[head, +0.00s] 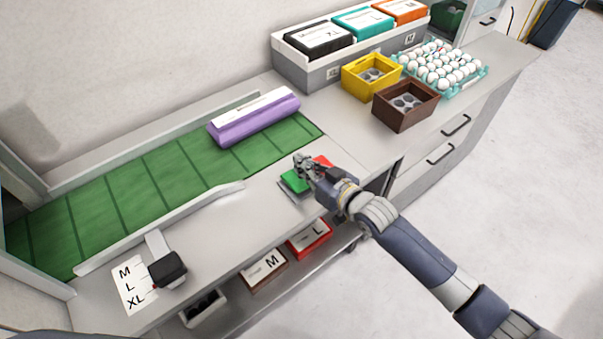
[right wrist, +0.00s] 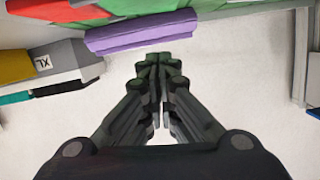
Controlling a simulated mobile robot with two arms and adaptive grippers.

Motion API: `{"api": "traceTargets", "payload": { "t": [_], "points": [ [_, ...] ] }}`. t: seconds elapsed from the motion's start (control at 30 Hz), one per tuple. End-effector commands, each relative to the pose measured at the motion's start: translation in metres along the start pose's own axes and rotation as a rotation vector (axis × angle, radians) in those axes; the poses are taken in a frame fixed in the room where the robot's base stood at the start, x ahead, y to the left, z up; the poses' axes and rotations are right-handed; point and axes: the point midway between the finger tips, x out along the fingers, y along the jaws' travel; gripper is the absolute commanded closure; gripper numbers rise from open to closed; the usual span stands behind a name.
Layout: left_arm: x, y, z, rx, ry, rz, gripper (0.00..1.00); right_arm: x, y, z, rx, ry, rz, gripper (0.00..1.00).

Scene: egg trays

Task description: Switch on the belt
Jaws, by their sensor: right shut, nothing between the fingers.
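The green belt (head: 160,180) runs along the counter from the left edge toward the middle. A switch box with a green button (head: 294,181) and a red button (head: 323,162) sits on the counter at the belt's front right end. My right gripper (head: 302,162) is shut and empty, above the buttons and partly covering them. I cannot tell whether it touches the green button. In the right wrist view its fingers (right wrist: 158,62) are together, with the red button (right wrist: 55,10) and a green part at the top left. My left gripper is not in view.
A purple carton (head: 255,118) lies across the belt's far end. A yellow crate (head: 371,76), a brown crate (head: 405,104) and an egg tray (head: 478,75) stand at the back right. A black device (head: 168,269) sits beside the M, L, XL sheet (head: 131,287).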

Motion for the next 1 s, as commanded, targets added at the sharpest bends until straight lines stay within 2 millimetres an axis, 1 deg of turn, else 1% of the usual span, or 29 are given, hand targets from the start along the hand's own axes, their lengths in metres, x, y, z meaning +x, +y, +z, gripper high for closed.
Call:
{"api": "traceTargets", "payload": {
  "t": [0.1,0.3,0.43,0.7,0.8,0.93,1.0],
  "points": [
    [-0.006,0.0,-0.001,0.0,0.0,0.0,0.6,0.005,0.0,0.018,0.002,-0.005,0.001,1.0],
    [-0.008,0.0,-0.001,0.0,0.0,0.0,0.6,0.009,0.0,0.035,0.0,-0.001,0.0,1.0],
    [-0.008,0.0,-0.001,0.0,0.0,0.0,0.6,0.01,0.0,0.038,0.0,0.001,0.0,1.0],
    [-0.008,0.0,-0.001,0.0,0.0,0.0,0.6,0.01,0.0,0.039,0.0,0.0,0.0,1.0],
    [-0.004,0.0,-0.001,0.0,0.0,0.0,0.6,0.012,-0.005,0.047,-0.002,-0.001,0.0,1.0],
    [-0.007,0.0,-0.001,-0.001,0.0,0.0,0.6,0.012,-0.008,0.05,-0.07,-0.001,0.018,1.0],
    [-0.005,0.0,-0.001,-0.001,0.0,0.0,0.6,0.013,-0.01,0.055,-0.094,-0.002,0.024,1.0]
  ]
}}
